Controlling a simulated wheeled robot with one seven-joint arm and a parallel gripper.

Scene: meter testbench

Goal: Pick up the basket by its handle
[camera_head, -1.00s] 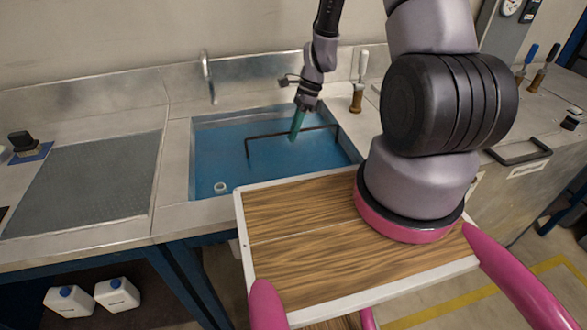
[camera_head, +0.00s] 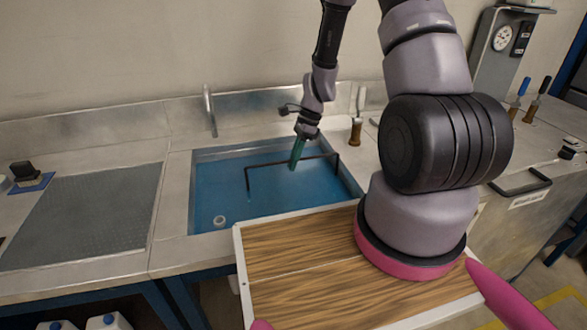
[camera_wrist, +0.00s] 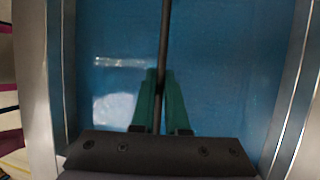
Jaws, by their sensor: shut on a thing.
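The basket's dark handle (camera_head: 270,164) rises from the blue sink as a thin bar with a bent leg at each end. The basket's body cannot be made out in the blue below it. My gripper (camera_head: 297,154), with green fingers, is at the handle's top bar, right of its middle. In the wrist view the handle (camera_wrist: 165,40) runs between the two green fingers of my gripper (camera_wrist: 161,88), which are shut on it.
The sink's metal rim (camera_head: 177,195) surrounds the blue basin. A faucet (camera_head: 209,110) stands at the back left and a brown-handled tool (camera_head: 356,130) at the back right. A grey textured mat (camera_head: 85,213) lies to the left.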

